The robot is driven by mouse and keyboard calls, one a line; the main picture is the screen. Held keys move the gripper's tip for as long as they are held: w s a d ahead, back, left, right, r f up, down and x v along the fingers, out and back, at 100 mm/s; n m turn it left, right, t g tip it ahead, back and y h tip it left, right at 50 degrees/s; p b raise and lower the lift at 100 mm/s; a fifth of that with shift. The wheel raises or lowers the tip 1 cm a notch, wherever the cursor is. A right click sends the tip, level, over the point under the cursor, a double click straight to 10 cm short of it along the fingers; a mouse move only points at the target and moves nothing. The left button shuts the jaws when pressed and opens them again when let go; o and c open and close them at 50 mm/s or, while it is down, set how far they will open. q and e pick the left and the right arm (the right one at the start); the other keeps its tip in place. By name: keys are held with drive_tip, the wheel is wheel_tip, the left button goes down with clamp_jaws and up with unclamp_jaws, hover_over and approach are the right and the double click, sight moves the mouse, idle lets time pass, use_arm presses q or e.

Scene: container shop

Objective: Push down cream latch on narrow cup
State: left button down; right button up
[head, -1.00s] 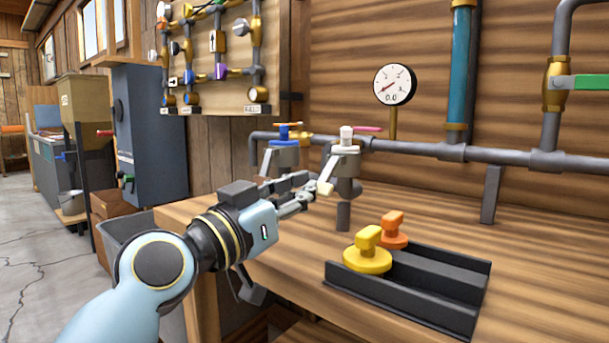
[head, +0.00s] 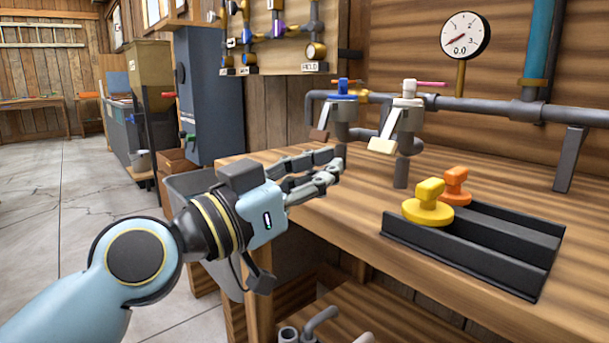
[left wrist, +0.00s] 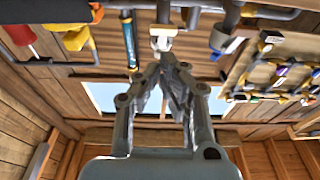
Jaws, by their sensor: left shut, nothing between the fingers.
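The cream latch (head: 385,143) slopes down to the left from a grey narrow cup fixture (head: 407,118) with a white top, on the pipe at the back of the bench. My right gripper is not seen.
A black tray (head: 530,283) on the bench holds a yellow knob (head: 427,207) and an orange knob (head: 456,183). A gauge (head: 465,35) stands above the pipe. The bench (head: 345,225) is bare left of the tray. A grey bin (head: 200,190) stands left of the bench.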

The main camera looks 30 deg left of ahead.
use_arm(q)
drive_tip(key=shift+v, duration=1.75)
